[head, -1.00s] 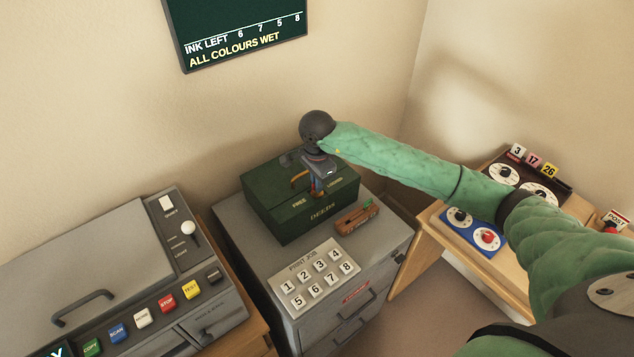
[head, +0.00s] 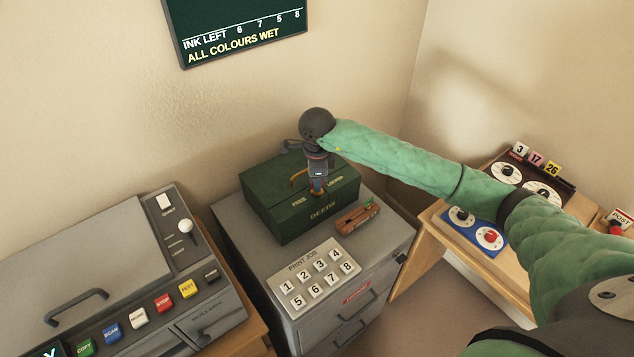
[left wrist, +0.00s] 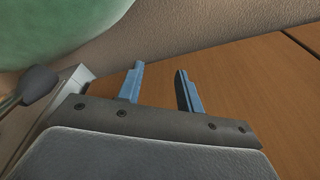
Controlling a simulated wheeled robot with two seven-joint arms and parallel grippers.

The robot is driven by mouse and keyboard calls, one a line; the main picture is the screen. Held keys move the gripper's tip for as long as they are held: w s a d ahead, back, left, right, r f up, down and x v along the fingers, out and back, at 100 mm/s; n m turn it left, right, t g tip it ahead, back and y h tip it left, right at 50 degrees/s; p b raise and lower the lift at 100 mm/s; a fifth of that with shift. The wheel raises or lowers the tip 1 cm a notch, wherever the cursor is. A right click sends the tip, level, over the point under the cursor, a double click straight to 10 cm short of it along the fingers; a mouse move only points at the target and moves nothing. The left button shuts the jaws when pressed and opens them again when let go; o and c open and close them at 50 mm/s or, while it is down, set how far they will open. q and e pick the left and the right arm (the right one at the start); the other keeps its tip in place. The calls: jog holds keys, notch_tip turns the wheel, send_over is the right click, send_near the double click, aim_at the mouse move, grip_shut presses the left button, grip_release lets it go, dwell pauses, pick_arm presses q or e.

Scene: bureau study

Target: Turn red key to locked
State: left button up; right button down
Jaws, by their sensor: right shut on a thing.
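The lid has a FREE mark on the left and a LOCKED mark on the right. My right gripper (head: 318,191) points down onto the lid between these marks and is shut on the red key. The key itself is hidden by the fingers, so its angle cannot be read directly. My left gripper (left wrist: 160,70) shows in the left wrist view, its two blue fingers apart and empty over a brown wooden surface.
A PRINT JOB number pad (head: 317,276) and a small brown item with a green part (head: 357,217) lie on the cabinet (head: 262,279) before the box. A printer (head: 100,260) with coloured buttons stands left. A desk with dials (head: 476,228) is at right.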

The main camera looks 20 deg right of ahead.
jog(key=shift+m, duration=0.4)
jog(key=m, duration=0.3)
jog(key=shift+b, duration=0.3)
jog(key=shift+m, duration=0.3)
